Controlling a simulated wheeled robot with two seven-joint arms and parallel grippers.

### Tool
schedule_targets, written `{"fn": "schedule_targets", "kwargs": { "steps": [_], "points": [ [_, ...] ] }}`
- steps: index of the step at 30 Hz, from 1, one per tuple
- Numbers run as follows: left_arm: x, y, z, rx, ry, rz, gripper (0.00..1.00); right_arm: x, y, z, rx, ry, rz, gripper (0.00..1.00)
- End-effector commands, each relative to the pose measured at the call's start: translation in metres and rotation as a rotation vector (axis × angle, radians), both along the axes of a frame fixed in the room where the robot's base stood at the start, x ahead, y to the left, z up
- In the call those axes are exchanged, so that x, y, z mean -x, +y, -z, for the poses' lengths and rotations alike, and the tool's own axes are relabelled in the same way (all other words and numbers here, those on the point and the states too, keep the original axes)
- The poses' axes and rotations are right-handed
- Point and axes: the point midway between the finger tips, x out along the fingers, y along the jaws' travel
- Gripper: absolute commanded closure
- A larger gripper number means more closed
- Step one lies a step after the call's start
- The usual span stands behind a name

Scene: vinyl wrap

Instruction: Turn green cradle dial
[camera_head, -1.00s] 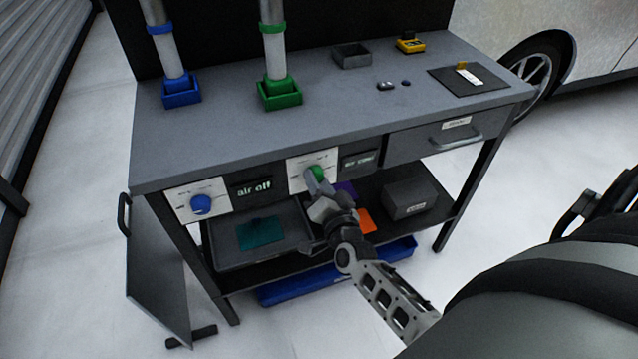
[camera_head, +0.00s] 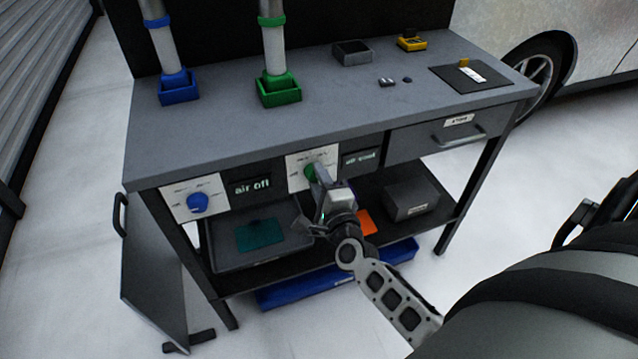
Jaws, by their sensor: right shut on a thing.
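The green dial (camera_head: 309,171) sits on a white plate (camera_head: 296,179) on the front of the workbench, below the green cradle (camera_head: 279,90). My right gripper (camera_head: 318,174) is shut on the green dial and hides part of it. The green cradle stands on the bench top and holds an upright white tube with a green ring. A blue dial (camera_head: 197,203) is on another white plate to the left, beside a dark display reading "air off". My left gripper is not in view.
A drawer (camera_head: 446,137) with a handle is at the bench's right. The lower shelf holds a grey tray (camera_head: 222,258) and a grey box (camera_head: 408,197). A blue bin (camera_head: 290,291) lies beneath.

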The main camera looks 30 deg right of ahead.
Motion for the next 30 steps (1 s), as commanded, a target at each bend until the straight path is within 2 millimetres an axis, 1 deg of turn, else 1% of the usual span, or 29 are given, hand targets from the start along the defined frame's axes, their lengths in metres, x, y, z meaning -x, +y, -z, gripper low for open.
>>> {"fn": "schedule_targets", "kwargs": {
  "steps": [5, 12, 21, 30],
  "points": [
    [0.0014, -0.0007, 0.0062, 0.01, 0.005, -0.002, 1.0, 0.0002, -0.0006, 0.0014, -0.133, -0.033, 0.001, 0.86],
    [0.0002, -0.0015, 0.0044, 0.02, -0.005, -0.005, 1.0, 0.0001, -0.0006, 0.0011, -0.262, -0.063, 0.001, 0.86],
    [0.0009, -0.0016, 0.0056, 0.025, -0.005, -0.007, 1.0, 0.0001, -0.0006, 0.0002, -0.33, -0.079, 0.001, 0.86],
    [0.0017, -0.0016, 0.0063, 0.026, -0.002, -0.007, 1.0, 0.0001, -0.0006, 0.0, -0.336, -0.081, 0.001, 0.86]
  ]
}}
